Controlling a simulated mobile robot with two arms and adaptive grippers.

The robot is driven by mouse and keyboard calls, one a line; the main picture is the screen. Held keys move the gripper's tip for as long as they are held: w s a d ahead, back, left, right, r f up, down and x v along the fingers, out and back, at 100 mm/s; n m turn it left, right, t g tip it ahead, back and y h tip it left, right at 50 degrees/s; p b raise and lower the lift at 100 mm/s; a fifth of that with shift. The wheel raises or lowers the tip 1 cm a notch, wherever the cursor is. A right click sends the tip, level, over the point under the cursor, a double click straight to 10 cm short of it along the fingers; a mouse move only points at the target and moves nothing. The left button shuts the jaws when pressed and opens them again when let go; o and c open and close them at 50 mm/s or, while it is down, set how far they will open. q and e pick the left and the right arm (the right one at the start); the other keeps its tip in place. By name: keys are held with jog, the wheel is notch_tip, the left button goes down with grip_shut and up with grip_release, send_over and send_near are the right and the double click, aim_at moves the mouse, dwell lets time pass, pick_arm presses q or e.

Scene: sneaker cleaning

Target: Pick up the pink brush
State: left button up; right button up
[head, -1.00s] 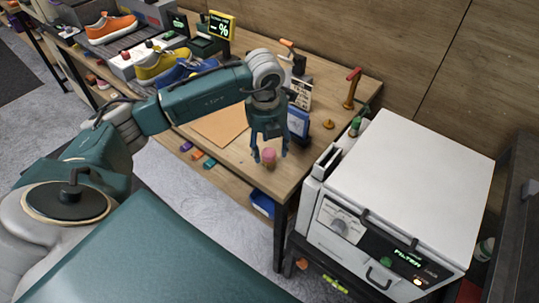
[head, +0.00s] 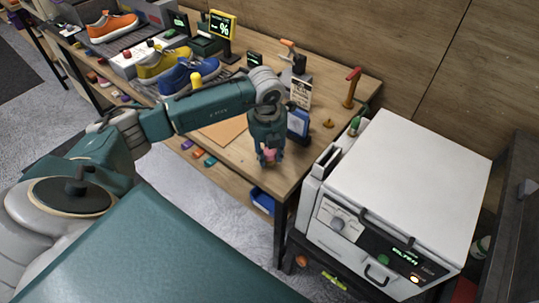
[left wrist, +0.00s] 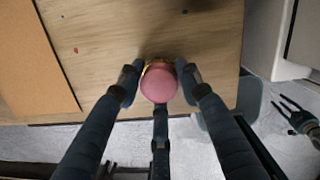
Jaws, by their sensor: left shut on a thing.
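The pink brush (left wrist: 159,84) shows end-on in the left wrist view as a round pink top with a tan edge behind it. My left gripper (head: 269,158) is shut on it, with fingers on both sides and one below. In the head view the brush (head: 270,153) shows as a small pink patch between the fingers, near the table's front right corner; the rest of it is hidden. I cannot tell whether it touches the table. My right gripper (left wrist: 290,108) shows at the right edge of the left wrist view, its fingers apart and empty.
The wooden table (head: 237,164) holds a brown mat (head: 222,132), a blue-framed stand (head: 298,122) and a wooden post with a red top (head: 351,88). Sneakers (head: 188,76) stand at the back left. A white machine (head: 405,175) stands close on the right.

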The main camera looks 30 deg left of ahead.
pick_arm(q)
jog(key=shift+r, duration=0.1)
jog(key=shift+r, duration=0.15)
notch_tip(320, 180, up, 20)
jog(key=b, duration=0.3)
jog(key=shift+f, duration=0.2)
